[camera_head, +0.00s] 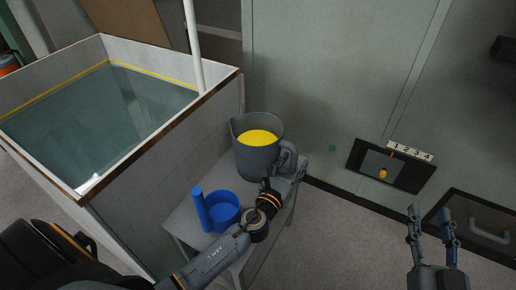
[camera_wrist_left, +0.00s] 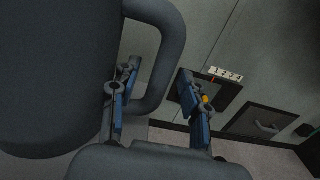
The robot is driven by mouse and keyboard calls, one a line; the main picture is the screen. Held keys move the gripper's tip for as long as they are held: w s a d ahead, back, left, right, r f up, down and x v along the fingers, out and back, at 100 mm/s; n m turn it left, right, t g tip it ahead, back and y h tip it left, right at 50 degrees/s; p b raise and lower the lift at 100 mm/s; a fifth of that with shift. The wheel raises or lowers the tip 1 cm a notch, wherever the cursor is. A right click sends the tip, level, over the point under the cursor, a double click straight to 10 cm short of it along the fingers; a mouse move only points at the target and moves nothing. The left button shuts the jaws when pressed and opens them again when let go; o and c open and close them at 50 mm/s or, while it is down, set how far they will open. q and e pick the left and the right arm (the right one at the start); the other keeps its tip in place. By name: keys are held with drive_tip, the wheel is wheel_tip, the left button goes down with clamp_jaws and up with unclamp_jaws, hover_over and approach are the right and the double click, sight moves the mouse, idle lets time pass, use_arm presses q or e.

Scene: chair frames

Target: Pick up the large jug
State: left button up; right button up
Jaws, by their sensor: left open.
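The large jug (camera_head: 247,165) is grey, stands upright on a small grey table (camera_head: 186,226) and has yellow contents. In the left wrist view the jug (camera_wrist_left: 55,80) fills the left side. Its handle (camera_wrist_left: 174,45) lies between the fingers of my left gripper (camera_wrist_left: 158,88), one finger on the jug-body side and one outside. My left gripper (camera_head: 286,170) is open around the handle at the jug's right side; I cannot tell whether a finger touches it. My right gripper (camera_head: 431,212) is open and empty at the lower right, away from the jug.
A blue cup-like vessel with an upright handle (camera_head: 222,210) stands on the table in front of the jug. A large water tank (camera_head: 160,150) is at the left. A wall panel (camera_head: 410,175) with a number plate is at the right. Floor is free below it.

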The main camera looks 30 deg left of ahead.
use_arm(q)
drive_tip(key=shift+w, duration=0.4)
drive_tip(key=shift+c, duration=0.4)
clamp_jaws()
drive_tip(key=shift+r, duration=0.15)
